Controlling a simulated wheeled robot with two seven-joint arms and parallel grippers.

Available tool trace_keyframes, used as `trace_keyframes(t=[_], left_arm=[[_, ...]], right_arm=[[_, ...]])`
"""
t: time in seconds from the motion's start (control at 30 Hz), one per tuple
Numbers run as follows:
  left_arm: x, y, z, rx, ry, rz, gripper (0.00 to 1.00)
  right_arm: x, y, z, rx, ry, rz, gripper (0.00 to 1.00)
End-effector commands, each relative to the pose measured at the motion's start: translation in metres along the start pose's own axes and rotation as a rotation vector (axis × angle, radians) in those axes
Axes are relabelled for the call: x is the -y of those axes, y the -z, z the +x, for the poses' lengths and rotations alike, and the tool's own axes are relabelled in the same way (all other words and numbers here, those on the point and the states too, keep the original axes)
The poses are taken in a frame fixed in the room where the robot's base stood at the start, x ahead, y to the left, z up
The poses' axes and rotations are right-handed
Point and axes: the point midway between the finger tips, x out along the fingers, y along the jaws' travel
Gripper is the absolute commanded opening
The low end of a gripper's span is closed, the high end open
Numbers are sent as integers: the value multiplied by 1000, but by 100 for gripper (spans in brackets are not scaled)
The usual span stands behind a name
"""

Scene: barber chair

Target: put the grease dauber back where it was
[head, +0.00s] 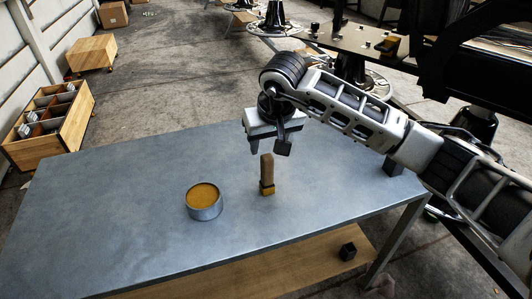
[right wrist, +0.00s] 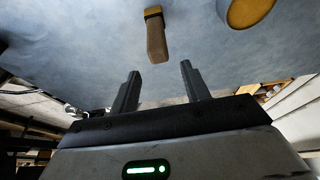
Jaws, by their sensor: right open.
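The grease dauber (head: 267,170), a brown wooden block with a dark band and a yellow lower end, stands upright on the grey metal table (head: 120,215). A round metal tin (head: 205,210) of yellow-orange grease stands to its left, apart from it. My right gripper (head: 268,146) is open and empty above and just behind the dauber. In the right wrist view the dauber (right wrist: 156,38) lies beyond the open fingertips (right wrist: 160,70), and part of the tin (right wrist: 250,12) shows at top right. My left gripper is not in view.
A wooden crate with compartments (head: 50,125) stands on the floor at left. The table's left part is clear.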

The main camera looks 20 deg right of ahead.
Motion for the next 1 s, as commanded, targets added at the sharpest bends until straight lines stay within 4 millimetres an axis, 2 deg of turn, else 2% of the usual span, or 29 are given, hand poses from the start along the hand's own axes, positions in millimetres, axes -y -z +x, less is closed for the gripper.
trace_keyframes(t=[0.1,0.3,0.47,0.57,0.67,0.77,0.8,0.87,0.9,0.97,1.0], left_arm=[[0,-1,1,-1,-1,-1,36],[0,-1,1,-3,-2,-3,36],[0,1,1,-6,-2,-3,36],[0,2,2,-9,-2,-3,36],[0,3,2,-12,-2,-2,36],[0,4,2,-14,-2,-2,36],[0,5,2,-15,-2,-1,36],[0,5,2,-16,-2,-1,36],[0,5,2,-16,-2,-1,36],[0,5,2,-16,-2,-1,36],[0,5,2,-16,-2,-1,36]], right_arm=[[0,1,-25,-4,-2,-2,46],[0,0,-51,-1,-1,-2,46],[0,-1,-57,2,-1,-1,46],[8,-6,-53,17,33,12,46],[39,-26,-40,76,171,74,46],[96,-64,-31,221,429,230,46],[124,-84,-33,317,562,332,46],[166,-111,-48,513,775,534,46],[188,-124,-63,664,904,688,46],[210,-134,-91,928,1074,942,46],[216,-135,-108,1129,1166,1125,46]])
